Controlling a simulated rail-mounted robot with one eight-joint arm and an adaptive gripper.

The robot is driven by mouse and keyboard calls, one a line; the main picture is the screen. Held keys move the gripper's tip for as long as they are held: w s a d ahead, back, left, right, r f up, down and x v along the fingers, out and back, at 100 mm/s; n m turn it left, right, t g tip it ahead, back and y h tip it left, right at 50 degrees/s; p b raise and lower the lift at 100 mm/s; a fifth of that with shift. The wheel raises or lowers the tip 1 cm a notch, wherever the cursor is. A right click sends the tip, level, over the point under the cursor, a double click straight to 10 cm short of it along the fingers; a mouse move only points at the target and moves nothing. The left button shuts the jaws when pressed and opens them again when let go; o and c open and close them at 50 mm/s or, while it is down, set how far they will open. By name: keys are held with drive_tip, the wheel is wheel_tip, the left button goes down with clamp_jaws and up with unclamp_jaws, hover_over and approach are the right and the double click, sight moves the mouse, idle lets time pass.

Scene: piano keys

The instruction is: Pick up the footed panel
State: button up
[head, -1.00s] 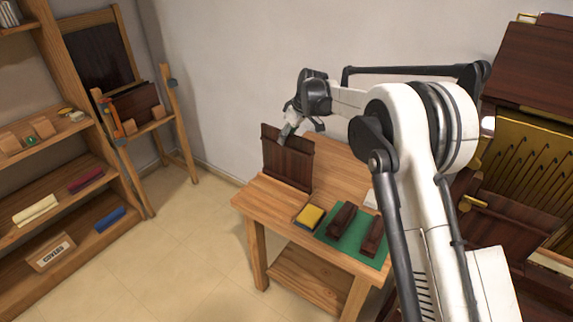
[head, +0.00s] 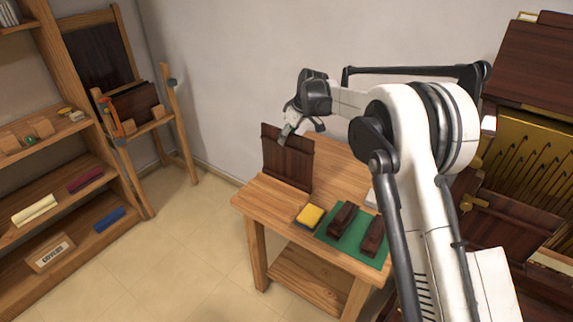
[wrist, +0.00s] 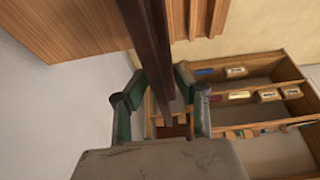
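The footed panel (head: 288,162) is a dark brown wooden board standing upright on the left part of the wooden table. My gripper (head: 289,134) is at its upper edge in the head view, coming from above. In the wrist view the panel (wrist: 153,40) appears edge-on as a dark strip running down between the two green-padded fingers of my gripper (wrist: 161,80). The fingers are apart, one on each side of the panel, with narrow gaps showing. The panel's feet are hidden from me.
A wall stands close behind. Shelves (head: 60,195) and an easel-like stand (head: 172,110) are at left, an opened piano (head: 525,110) at right.

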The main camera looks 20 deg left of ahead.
clamp_jaws()
drive_tip(key=shift+r, duration=0.1)
idle(0.3)
